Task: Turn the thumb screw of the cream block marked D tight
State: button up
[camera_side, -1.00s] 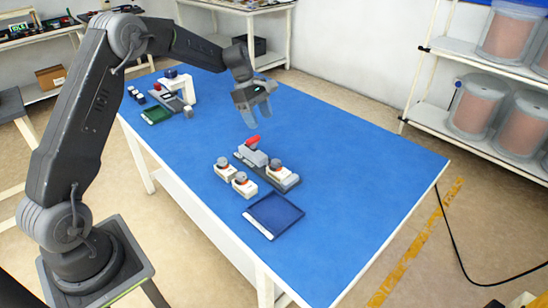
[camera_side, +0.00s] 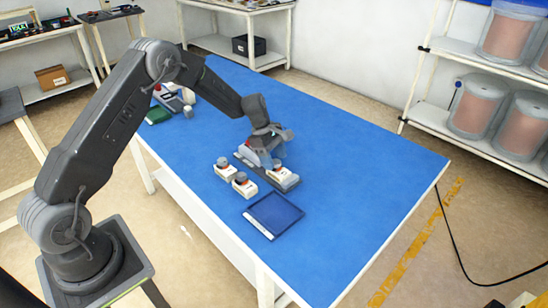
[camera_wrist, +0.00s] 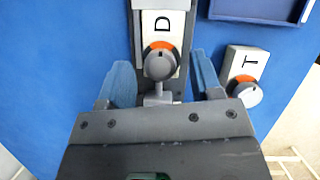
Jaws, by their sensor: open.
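The cream block marked D (camera_wrist: 162,24) sits in a dark grey fixture (camera_wrist: 140,5) in the wrist view. Its thumb screw is a grey knob (camera_wrist: 158,64) with a pointer mark, over an orange ring. In the side view the block (camera_side: 284,177) is at the near right end of the fixture (camera_side: 291,186), partly covered by my gripper (camera_side: 277,160). In the wrist view my gripper (camera_wrist: 161,66) is open, its two blue fingers on either side of the knob with gaps showing. I cannot tell whether the fingertips are level with the knob.
A cream block marked T (camera_wrist: 243,70) stands right of the fixture in the wrist view. In the side view two cream blocks (camera_side: 225,171) (camera_side: 244,188) stand beside the fixture, and a dark blue tray (camera_side: 273,215) lies in front. The table's right side is clear.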

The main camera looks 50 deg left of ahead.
jog(key=shift+c, duration=0.2)
jog(key=c, duration=0.9)
